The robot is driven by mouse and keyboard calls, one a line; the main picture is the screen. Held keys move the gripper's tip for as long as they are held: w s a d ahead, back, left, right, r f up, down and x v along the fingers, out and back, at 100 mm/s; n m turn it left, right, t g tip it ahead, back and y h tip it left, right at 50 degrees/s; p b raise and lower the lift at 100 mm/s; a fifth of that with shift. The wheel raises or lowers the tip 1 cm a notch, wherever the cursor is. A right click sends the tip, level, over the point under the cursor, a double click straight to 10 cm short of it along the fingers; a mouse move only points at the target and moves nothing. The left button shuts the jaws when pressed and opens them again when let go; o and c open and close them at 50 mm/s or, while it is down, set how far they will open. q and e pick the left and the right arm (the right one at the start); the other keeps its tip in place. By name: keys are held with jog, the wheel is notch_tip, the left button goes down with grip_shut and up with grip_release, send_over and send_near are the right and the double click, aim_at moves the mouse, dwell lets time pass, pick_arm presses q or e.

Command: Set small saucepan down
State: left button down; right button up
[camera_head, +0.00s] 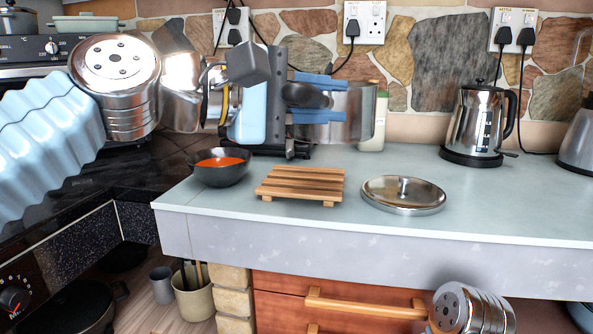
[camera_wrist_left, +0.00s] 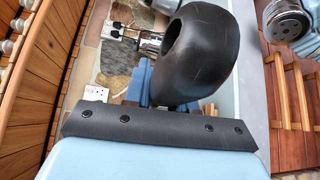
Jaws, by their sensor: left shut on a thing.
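The small saucepan (camera_head: 352,112) is shiny metal with a black handle (camera_head: 306,95). My left gripper (camera_head: 326,99) is shut on this handle, with one blue finger above it and one below. The pan looks level and off the counter, above and behind the slatted wooden trivet (camera_head: 301,183); the exact gap is hard to tell. In the left wrist view the black handle end (camera_wrist_left: 205,50) is large in front of the blue fingers (camera_wrist_left: 148,82), and hides much of them. A round steel lid (camera_head: 403,193) lies right of the trivet. My right gripper is out of view.
A dark bowl (camera_head: 221,167) of red soup stands left of the trivet. A pale bottle (camera_head: 374,125) is behind the pan. A steel kettle (camera_head: 478,122) stands at the back right. The pale counter (camera_head: 500,205) is clear between lid and kettle and along its right front.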

aim_at(296, 138)
pick_arm(q)
jog(key=w+f, duration=0.2)
jog(key=w, duration=0.1)
jog(key=w+a+f+b, duration=0.1)
jog(key=w+f, duration=0.1)
jog(key=w, duration=0.2)
jog(key=w+a+f, duration=0.1)
jog(key=w+f, duration=0.2)
jog(key=shift+w+a, duration=0.1)
jog(key=shift+w, duration=0.05)
jog(key=shift+w+f, duration=0.2)
jog(key=f, duration=0.1)
jog(key=w+f+b, duration=0.1)
jog(key=f, duration=0.1)
jog(key=f+b, duration=0.1)
jog(key=shift+w+a+f, duration=0.25)
jog(key=shift+w+f, duration=0.05)
jog(key=shift+f, duration=0.15)
jog(key=shift+f, duration=0.2)
jog(key=c, duration=0.9)
grip_release()
jog(key=shift+c, duration=0.2)
